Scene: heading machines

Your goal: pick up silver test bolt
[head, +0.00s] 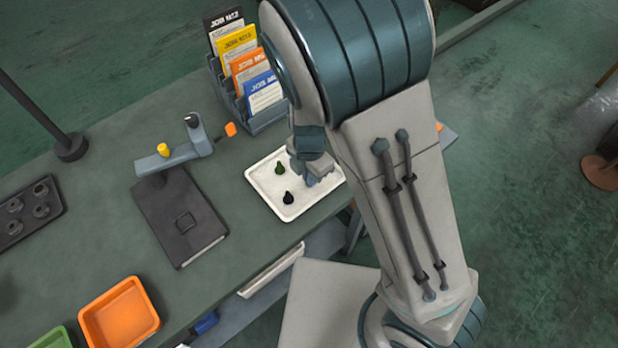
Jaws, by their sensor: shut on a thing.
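A white tray (262,179) lies on the bench. A green bolt (280,168) and a black bolt (288,198) stand apart in it. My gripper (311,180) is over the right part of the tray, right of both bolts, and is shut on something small. My arm and the fingers hide most of what it holds. I take it to be the silver test bolt, which does not show clearly anywhere else. I cannot tell whether it still touches the tray.
A rack of coloured cards (262,112) stands behind the tray. A dark book-like block (181,220) and a grey fixture with a yellow knob (176,157) lie to the left. An orange bin (120,318) and a dark socketed tray (28,218) sit farther left. The bench's front edge is near the tray.

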